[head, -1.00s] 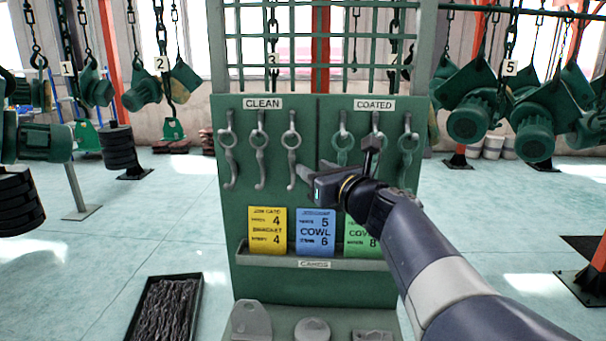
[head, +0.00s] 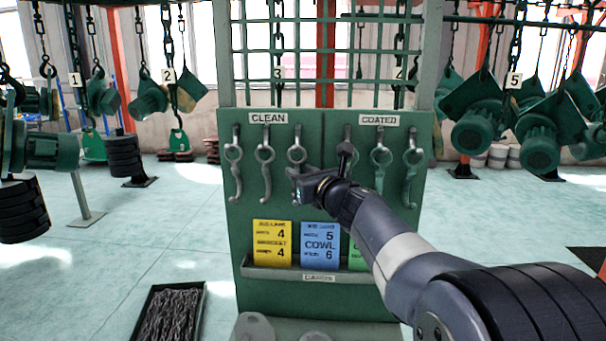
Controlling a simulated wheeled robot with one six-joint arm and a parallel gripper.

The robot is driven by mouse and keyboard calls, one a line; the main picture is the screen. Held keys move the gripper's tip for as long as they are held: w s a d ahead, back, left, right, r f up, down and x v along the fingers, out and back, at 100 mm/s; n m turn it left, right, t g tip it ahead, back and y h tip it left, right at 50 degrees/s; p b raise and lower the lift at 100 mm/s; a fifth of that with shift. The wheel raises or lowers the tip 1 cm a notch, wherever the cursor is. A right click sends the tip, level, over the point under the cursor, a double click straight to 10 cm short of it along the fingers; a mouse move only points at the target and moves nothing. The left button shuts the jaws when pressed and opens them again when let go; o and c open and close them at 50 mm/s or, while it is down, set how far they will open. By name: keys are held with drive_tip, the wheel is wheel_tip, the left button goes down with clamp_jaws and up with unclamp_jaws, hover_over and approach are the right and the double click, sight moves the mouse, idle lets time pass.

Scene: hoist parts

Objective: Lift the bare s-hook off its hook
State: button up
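Three bare grey s-hooks hang in a row under the CLEAN label (head: 268,118): a left one (head: 234,170), a middle one (head: 265,170) and a right one (head: 295,154). Under the COATED label (head: 379,120) hang a greenish s-hook (head: 381,160) and a greyer-looking one (head: 411,175); another at that side's left is mostly hidden behind my wrist. My gripper (head: 299,183) is at the lower end of the right CLEAN s-hook and covers part of it. I cannot tell whether it touches the hook or whether its fingers are open.
The green board (head: 320,210) carries yellow (head: 272,243) and blue (head: 319,244) cards above a ledge (head: 290,273). A black tray of chain (head: 170,315) lies on the floor at left. Green hoist parts (head: 480,130) hang at right.

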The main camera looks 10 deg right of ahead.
clamp_jaws()
drive_tip(key=shift+s+a+r+g+p, duration=0.15)
drive_tip(key=shift+r+p, duration=0.3)
drive_tip(key=shift+p, duration=0.85)
drive_tip(key=shift+s+d+r+g+p, duration=0.15)
drive_tip(key=shift+r+g+p, duration=0.2)
drive_tip(key=shift+p, duration=0.95)
drive_tip(key=shift+s+a+r+m+g+p, duration=0.3)
drive_tip(key=shift+s+m+p, duration=0.2)
drive_tip(key=shift+p, duration=1.2)
drive_tip(key=shift+s+f, duration=0.1)
drive_tip(key=shift+a, duration=0.15)
drive_tip(key=shift+s, duration=0.1)
drive_tip(key=shift+s+a+r+g+h, duration=0.2)
drive_tip(key=shift+s+r+g+h, duration=0.15)
drive_tip(key=shift+s, duration=0.25)
